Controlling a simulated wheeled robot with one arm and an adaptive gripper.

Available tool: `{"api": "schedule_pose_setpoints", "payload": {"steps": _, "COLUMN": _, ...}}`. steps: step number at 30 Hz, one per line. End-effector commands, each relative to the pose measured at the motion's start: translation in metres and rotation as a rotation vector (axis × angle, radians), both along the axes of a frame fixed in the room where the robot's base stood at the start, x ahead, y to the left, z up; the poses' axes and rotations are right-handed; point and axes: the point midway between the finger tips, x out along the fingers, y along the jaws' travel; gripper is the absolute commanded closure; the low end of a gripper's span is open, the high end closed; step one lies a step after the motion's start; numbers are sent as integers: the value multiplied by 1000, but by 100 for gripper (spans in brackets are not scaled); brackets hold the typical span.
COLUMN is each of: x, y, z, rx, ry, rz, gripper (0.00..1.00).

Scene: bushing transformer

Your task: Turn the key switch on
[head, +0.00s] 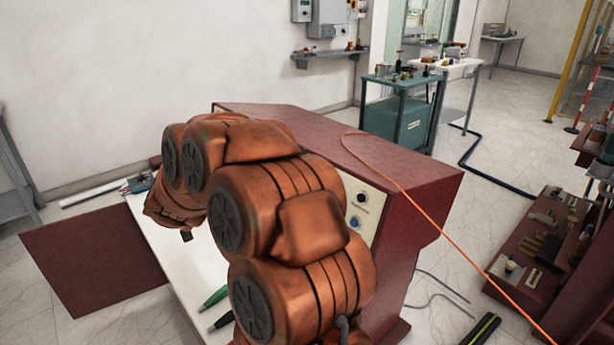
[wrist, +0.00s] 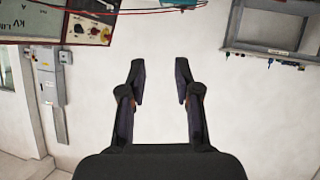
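The red console (head: 425,185) stands in the middle of the head view, with a cream control panel on its near side. A blue knob (head: 361,197) and a dark knob (head: 355,222) show there; my arm hides the rest. In the wrist view, a panel with small knobs (wrist: 88,30) and partial "KV" lettering is at the top left, cut by the frame edge. I cannot tell which part is the key switch. My gripper (wrist: 160,78) is open and empty, its fingers apart before a bare white wall. The panel lies off to its upper left.
An orange cable (head: 420,205) runs over the console to the floor. A dark red flap (head: 95,245) juts out at the left. Green and black probes (head: 215,298) lie on the white surface. A teal cart (head: 400,110) stands behind. Grey wall boxes (wrist: 50,75) show in the wrist view.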

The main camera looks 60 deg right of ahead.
Motion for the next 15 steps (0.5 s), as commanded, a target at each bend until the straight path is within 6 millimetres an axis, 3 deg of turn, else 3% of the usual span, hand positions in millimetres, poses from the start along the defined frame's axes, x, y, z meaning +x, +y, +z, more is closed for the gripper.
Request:
{"api": "schedule_pose_setpoints", "payload": {"steps": 1, "x": -1, "y": -32, "z": -8, "rx": -47, "ry": -10, "rz": -76, "gripper": 68}}
{"api": "schedule_pose_setpoints", "payload": {"steps": 5, "x": -19, "y": -110, "z": -18, "rx": -194, "ry": -7, "rz": -280, "gripper": 68}}
{"api": "schedule_pose_setpoints", "payload": {"steps": 9, "x": -61, "y": -185, "z": -31, "rx": -364, "ry": 52, "rz": -512, "gripper": 68}}
{"api": "schedule_pose_setpoints", "payload": {"steps": 12, "x": -99, "y": -226, "z": -40, "rx": -474, "ry": 122, "rz": -661, "gripper": 68}}
{"api": "schedule_pose_setpoints", "payload": {"steps": 15, "x": -133, "y": -252, "z": -44, "rx": -564, "ry": 190, "rz": -782, "gripper": 68}}
